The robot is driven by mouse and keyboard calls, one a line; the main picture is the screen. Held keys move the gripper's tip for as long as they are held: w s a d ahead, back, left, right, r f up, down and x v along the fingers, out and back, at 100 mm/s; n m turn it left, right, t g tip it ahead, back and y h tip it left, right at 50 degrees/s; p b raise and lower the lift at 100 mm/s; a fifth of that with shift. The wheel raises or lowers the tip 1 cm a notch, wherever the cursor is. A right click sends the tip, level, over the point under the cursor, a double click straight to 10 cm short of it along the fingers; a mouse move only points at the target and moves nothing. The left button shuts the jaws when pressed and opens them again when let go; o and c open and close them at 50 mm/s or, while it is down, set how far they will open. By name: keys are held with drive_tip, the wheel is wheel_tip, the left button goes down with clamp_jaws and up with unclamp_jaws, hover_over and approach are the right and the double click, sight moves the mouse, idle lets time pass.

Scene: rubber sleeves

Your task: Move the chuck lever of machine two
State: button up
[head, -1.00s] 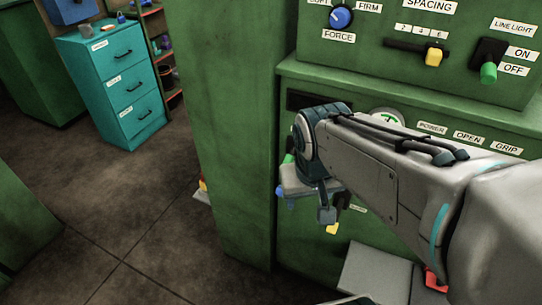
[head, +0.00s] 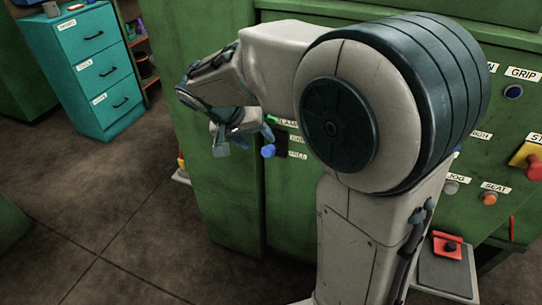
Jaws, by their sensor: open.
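My gripper (head: 244,139) is open in front of the left part of a green machine (head: 224,215), and nothing shows between its fingers. Just right of it is a blue ball knob (head: 268,152) beside a dark slot plate (head: 283,142) with small labels. A green-tipped knob (head: 272,119) shows just above. I cannot read which of these is the chuck lever or whether this is machine two. My arm hides much of the panel. I cannot tell whether a finger touches the blue knob.
Right of my arm are a GRIP button (head: 513,92), an orange SEAT button (head: 490,199), a grey JOG button (head: 450,187) and a red-topped pedal (head: 447,247). A teal drawer cabinet (head: 85,66) stands back left. The floor (head: 95,200) at left is clear.

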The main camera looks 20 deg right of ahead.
sight(272, 154)
drive_tip(key=b+x, duration=0.1)
drive_tip(key=x, duration=0.9)
drive_tip(key=shift+f, duration=0.1)
clamp_jaws()
drive_tip(key=shift+b, duration=0.45)
